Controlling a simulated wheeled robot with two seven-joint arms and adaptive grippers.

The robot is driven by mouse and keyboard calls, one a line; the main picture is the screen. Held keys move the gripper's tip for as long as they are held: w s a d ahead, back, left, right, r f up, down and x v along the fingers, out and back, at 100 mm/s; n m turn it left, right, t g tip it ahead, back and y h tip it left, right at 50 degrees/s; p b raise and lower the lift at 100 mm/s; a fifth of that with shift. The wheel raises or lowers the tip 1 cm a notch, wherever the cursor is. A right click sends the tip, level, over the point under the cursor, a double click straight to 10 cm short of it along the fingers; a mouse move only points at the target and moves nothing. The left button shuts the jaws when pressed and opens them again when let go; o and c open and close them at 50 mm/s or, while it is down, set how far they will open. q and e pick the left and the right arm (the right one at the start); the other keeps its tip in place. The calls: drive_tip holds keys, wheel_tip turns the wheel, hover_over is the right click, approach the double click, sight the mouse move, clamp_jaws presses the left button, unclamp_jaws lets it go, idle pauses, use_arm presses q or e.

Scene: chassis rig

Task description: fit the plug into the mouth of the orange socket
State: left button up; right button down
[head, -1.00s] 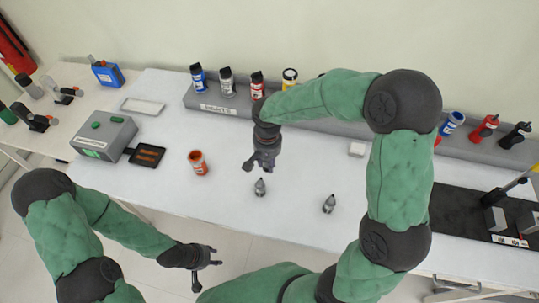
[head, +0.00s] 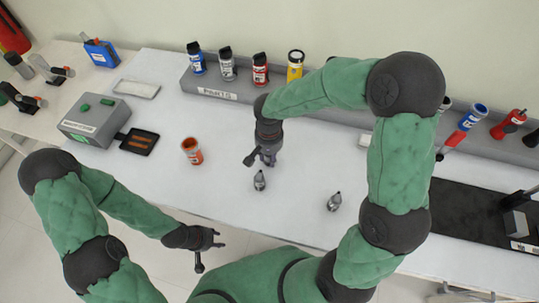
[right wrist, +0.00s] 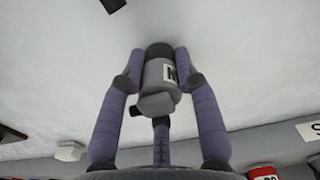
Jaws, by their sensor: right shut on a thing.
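The orange socket (head: 192,152) stands upright on the white table, with its dark open mouth facing up. My right gripper (head: 262,157) is to the right of the socket and apart from it. In the right wrist view my right gripper (right wrist: 158,75) is shut on a grey cylinder with a dark end and a white label, which I take to be the plug (right wrist: 157,76). My left gripper (head: 211,253) is open and empty, in front of the table's near edge.
A grey box (head: 95,122) with a black tray (head: 139,141) is at left. A grey rack (head: 215,88) with several bottles lines the back.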

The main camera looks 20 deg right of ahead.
drive_tip(key=shift+f, duration=0.15)
drive_tip(key=c, duration=0.9)
unclamp_jaws()
